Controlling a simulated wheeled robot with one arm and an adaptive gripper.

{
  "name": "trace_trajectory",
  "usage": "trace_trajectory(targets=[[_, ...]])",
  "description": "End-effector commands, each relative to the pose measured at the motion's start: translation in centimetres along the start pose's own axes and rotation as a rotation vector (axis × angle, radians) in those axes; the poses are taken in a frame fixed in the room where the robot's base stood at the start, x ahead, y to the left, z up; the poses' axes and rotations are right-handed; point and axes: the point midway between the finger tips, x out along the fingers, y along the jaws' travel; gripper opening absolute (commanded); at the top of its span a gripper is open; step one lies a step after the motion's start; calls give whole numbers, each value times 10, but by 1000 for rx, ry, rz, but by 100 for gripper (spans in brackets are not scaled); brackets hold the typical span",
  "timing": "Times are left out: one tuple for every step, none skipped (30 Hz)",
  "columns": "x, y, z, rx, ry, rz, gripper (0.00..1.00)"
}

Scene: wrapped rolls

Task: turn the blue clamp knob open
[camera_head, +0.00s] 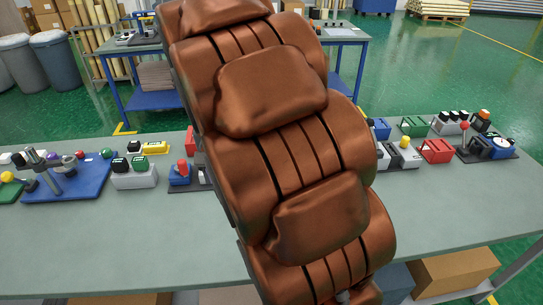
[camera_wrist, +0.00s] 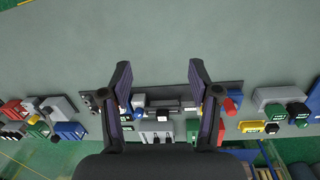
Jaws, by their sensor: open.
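My gripper (camera_wrist: 160,78) is open and empty in the wrist view. Its two dark fingers reach over a dark base plate (camera_wrist: 175,89) that carries a row of small fixtures. A blue part (camera_wrist: 138,98) shows between the fingers, close to the left one. A blue and red part (camera_wrist: 232,104) lies just outside the right finger. I cannot tell for certain which of these is the clamp knob, or how it is turned. In the head view, my arm covers the middle of the bench and hides my gripper. A blue block with a red lever (camera_head: 180,172) shows left of my arm.
The grey-green bench (camera_head: 120,240) is clear along its front. A grey box with black and green knobs (camera_head: 135,178) and a blue plate with a post (camera_head: 68,182) stand left. A red block (camera_head: 436,151) and several fixtures stand right. Another table (camera_head: 345,33) is behind.

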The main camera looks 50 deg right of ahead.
Motion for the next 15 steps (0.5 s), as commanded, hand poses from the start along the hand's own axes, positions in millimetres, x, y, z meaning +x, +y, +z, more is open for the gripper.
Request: trace_trajectory(targets=[[4,2,-18,50,2,2,62],[4,2,-28,76,5,2,62],[5,2,-41,113,9,1,62],[6,3,-50,140,11,1,62],[7,4,-60,167,13,0,62],[9,6,-73,202,16,-1,62],[10,7,-82,227,17,-1,62],[12,9,-91,254,18,-1,62],[14,11,-103,287,21,-2,62],[16,12,-112,313,22,-3,62],[18,14,-121,336,22,-3,62],[21,17,-132,370,23,-4,62],[23,19,-141,394,25,-6,62],[26,21,-150,417,26,-7,62],[30,24,-162,449,26,-8,62]])
